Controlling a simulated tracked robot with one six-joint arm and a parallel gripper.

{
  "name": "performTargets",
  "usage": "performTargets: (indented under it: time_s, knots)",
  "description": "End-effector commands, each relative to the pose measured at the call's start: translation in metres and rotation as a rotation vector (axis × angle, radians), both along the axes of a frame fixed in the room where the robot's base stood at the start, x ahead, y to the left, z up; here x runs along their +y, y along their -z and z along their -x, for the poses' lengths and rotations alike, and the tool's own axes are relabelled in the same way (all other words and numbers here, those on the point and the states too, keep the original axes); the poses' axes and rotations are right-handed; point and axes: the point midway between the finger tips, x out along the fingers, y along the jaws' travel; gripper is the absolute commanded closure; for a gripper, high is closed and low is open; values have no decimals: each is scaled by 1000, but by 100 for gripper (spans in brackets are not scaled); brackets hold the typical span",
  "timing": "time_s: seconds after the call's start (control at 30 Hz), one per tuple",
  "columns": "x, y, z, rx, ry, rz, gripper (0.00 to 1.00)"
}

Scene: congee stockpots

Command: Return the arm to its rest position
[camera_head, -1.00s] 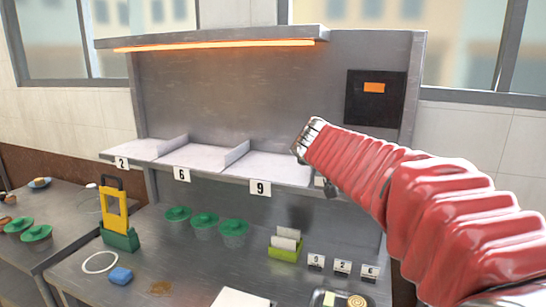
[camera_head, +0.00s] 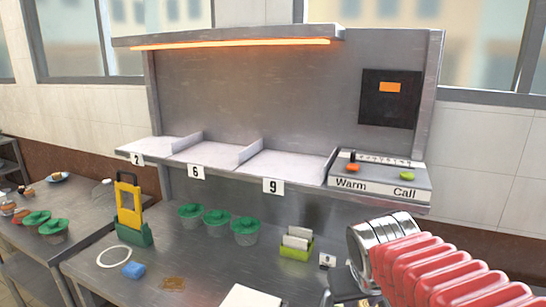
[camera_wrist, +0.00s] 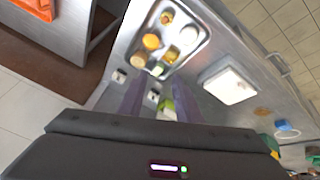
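My arm in its red ribbed sleeve (camera_head: 425,265) fills the lower right of the head view, bent low over the counter's right end. Its metal cuff (camera_head: 372,238) is below the control box with the Warm and Call labels. The fingers are not clear in the head view. In the wrist view my gripper (camera_wrist: 160,88) has its two dark fingers apart, with nothing held between them. It points down at the counter, near a tray of food (camera_wrist: 168,40) and a green card holder (camera_wrist: 182,104).
The control box (camera_head: 378,182) ends a shelf with bays numbered 2, 6 and 9. Three green-lidded pots (camera_head: 217,222), a yellow-and-green stand (camera_head: 131,212), a blue sponge (camera_head: 133,270) and a white board (camera_head: 250,297) are on the counter. A side table (camera_head: 75,210) stands left.

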Motion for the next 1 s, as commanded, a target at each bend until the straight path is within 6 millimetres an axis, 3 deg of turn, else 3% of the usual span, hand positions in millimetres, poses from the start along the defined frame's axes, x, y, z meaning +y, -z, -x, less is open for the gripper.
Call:
performTargets:
  time_s: [0.2,0.5,0.63,1.0]
  knots:
    - [11,18,50,35,-16,-71,69]
    - [20,31,99,20,13,-159,69]
    - [19,27,109,-12,23,-167,69]
    - [15,16,111,-53,32,-167,69]
